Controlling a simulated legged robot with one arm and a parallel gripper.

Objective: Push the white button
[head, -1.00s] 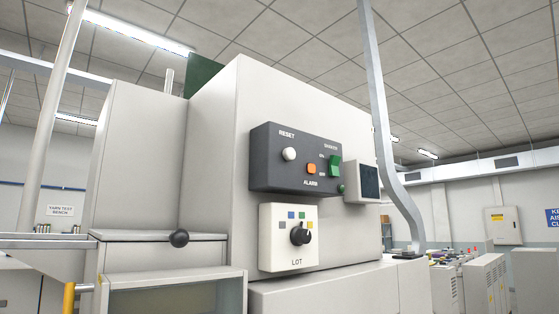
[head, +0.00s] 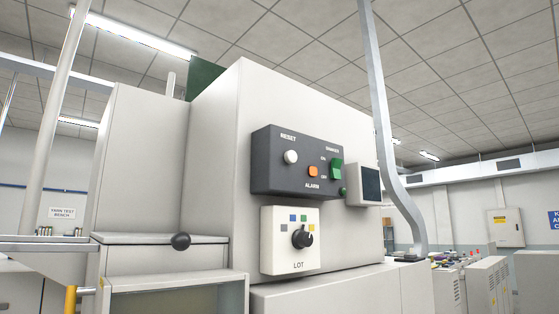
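The white button (head: 290,157) is round and sits under the word RESET at the upper left of a dark grey control panel (head: 262,178). The panel is fixed to the face of a tall light-grey machine (head: 215,140). An orange button (head: 313,171) marked ALARM and a green rocker switch (head: 336,169) are to the right of the white button. My gripper is not in view, and nothing covers the white button.
Below the panel is a white LOT plate with a black knob (head: 302,238). A small dark screen (head: 371,182) juts out right of the panel. A grey pole (head: 378,110) stands to the right. A black ball knob (head: 180,241) protrudes at lower left.

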